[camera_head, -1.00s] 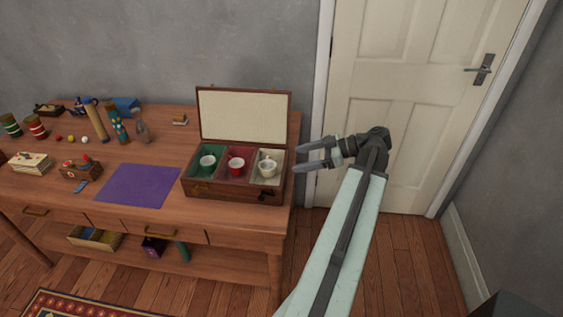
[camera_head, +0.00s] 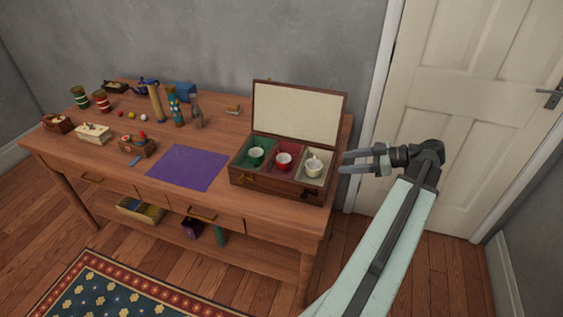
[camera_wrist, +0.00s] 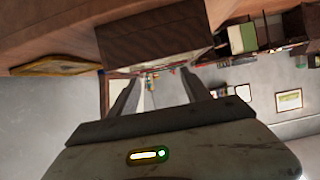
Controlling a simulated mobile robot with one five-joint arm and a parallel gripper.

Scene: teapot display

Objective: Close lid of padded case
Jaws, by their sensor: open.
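The padded case (camera_head: 265,183) is a dark wooden box on the right end of the table, with its lid (camera_head: 297,113) standing open at the back, cream lining facing forward. Its compartments are green, red and pale, and hold a green cup (camera_head: 256,157), a red cup (camera_head: 283,162) and a white cup (camera_head: 314,168). My gripper (camera_head: 344,161) is open and empty, just right of the case and apart from it, fingers pointing left. In the wrist view the gripper fingers (camera_wrist: 158,92) point toward a dark wooden box side (camera_wrist: 155,40), likely the case.
A purple cloth (camera_head: 187,167) lies left of the case on the wooden table (camera_head: 125,175). Tins, bottles, small balls and boxes stand farther left. A wall is close behind the table. A white door (camera_head: 465,110) is at the right.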

